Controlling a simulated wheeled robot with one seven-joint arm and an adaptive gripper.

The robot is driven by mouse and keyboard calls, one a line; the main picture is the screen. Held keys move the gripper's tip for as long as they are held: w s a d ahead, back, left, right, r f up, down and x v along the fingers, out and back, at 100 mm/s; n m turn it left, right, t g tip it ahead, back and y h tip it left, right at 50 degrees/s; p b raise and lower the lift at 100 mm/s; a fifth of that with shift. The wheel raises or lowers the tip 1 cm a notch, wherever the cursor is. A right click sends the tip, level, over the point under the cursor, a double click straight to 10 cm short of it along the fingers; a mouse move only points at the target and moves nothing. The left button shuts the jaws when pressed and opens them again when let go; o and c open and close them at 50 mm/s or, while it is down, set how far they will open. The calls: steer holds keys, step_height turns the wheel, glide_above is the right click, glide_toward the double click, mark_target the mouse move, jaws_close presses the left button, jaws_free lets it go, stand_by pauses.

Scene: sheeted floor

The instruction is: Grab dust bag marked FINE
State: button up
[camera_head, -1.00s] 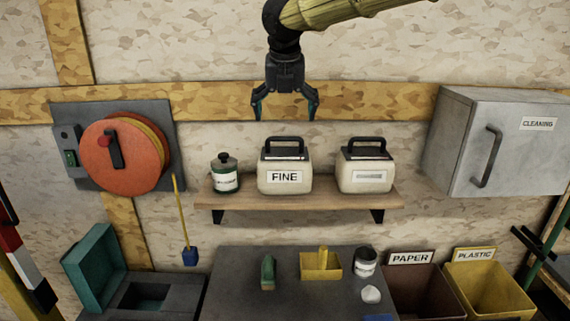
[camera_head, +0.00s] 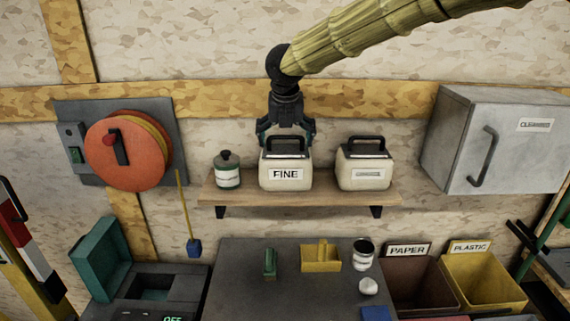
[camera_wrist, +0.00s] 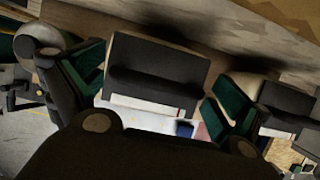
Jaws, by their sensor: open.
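The dust bag marked FINE (camera_head: 286,178) is a cream container with a black top handle and a white label, standing upright on the wooden wall shelf (camera_head: 300,198). My gripper (camera_head: 287,140) is open right above it, its two fingers spread to either side of the handle. In the wrist view the bag's dark top and handle (camera_wrist: 155,88) lie between my green-padded fingers, with a gap on each side. I cannot tell whether any finger touches it. A similar cream container (camera_head: 363,172), its label unreadable here, stands to the right on the shelf.
A small jar (camera_head: 227,172) stands left of the FINE bag on the shelf. A grey cabinet (camera_head: 498,140) is at right and an orange reel (camera_head: 125,150) at left. A grey bench (camera_head: 285,285) with small items lies below.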

steer(key=c, duration=1.4)
